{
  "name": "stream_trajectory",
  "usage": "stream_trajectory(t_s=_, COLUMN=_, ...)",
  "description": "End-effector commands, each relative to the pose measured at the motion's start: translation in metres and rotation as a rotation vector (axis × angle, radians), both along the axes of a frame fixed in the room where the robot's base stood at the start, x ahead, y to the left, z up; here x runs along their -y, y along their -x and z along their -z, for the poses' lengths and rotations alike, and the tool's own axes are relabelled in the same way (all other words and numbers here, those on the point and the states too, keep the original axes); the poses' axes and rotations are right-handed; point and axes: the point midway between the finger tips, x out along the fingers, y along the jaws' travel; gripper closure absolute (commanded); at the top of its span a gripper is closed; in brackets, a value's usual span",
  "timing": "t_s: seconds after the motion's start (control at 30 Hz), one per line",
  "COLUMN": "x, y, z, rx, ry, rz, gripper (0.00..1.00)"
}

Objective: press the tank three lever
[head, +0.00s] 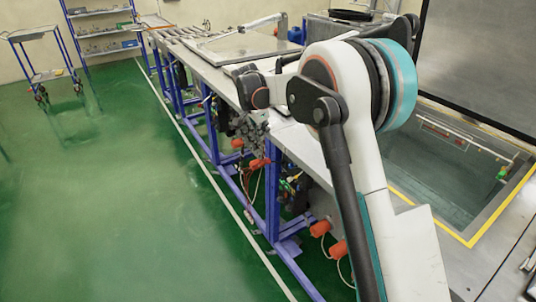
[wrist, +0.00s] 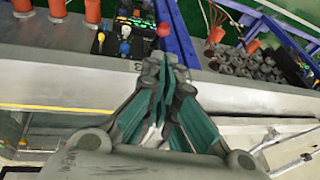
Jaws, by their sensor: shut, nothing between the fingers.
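My gripper (wrist: 162,62) is shut and empty in the wrist view. Its fingertips are over the metal table edge, pointing toward the valve gear beyond it. A red round knob (wrist: 163,30) shows just past the fingertips, with a gap in the picture; it looks like a lever end. Beside it is a dark valve block (wrist: 128,38) with blue, yellow and green parts.
The long metal table (head: 215,72) stands on blue legs (head: 272,195). Orange cylinders (head: 338,249) hang below it. A second valve group (wrist: 245,60) is at right in the wrist view. A yellow-edged pit (head: 450,165) is at right. The green floor (head: 120,200) at left is clear.

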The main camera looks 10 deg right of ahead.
Motion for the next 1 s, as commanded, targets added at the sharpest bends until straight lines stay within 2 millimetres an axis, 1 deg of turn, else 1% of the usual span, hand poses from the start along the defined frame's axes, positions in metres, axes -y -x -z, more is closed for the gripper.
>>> stream_trajectory(t_s=0.1, x=-0.001, y=-0.004, z=0.005, rx=0.0, ry=-0.001, rz=0.014, gripper=1.0)
stream_trajectory(t_s=0.47, x=-0.001, y=-0.004, z=0.006, rx=0.0, ry=-0.001, rz=0.016, gripper=1.0)
stream_trajectory(t_s=0.57, x=0.0, y=-0.006, z=0.011, rx=0.0, ry=-0.001, rz=0.016, gripper=1.0)
stream_trajectory(t_s=0.67, x=0.002, y=-0.009, z=0.021, rx=0.0, ry=-0.001, rz=0.016, gripper=1.0)
stream_trajectory(t_s=0.77, x=0.006, y=-0.014, z=0.037, rx=0.0, ry=-0.001, rz=0.016, gripper=1.0)
stream_trajectory(t_s=1.0, x=0.016, y=-0.027, z=0.082, rx=-0.001, ry=-0.002, rz=0.016, gripper=1.0)
